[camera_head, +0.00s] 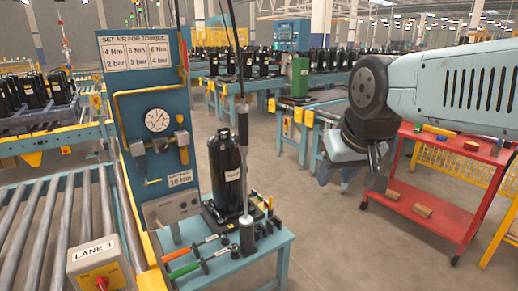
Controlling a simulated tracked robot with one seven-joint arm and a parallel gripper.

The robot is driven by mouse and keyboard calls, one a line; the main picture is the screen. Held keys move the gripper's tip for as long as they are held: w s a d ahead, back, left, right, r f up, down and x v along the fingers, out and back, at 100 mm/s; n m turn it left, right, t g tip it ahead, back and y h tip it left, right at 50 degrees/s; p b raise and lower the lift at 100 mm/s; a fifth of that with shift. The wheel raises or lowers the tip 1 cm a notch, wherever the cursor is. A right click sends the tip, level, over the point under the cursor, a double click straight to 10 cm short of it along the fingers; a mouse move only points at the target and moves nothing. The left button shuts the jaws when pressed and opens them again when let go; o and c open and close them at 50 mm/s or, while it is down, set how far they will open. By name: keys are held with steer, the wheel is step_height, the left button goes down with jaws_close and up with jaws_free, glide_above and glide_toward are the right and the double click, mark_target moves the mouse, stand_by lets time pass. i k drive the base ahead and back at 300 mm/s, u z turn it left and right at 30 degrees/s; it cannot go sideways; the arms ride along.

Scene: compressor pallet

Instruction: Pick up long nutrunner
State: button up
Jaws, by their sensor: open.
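A long, slim upright tool (244,165), which looks like the long nutrunner, hangs on dark cords above a small blue table (265,262). Its lower end meets a grey cylindrical socket or stand (247,236); I cannot tell whether it rests in it. My gripper (345,188) is open and empty, hanging well to the right of the table, apart from every tool. Its fingers are partly hidden by the wrist.
A black compressor (226,172) stands right behind the upright tool. A blue panel with a gauge (158,120) rises to the left, beside a roller conveyor (35,225). A red cart (440,200) stands at the right. Bare floor lies between the table and cart.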

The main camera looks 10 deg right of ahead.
mark_target(246, 220)
steer(key=u, duration=0.85)
steer(key=i, duration=0.15)
steer(key=z, duration=3.3)
steer(key=k, duration=1.6)
steer(key=u, duration=1.1)
steer(key=i, duration=0.75)
steer(key=z, duration=0.2)
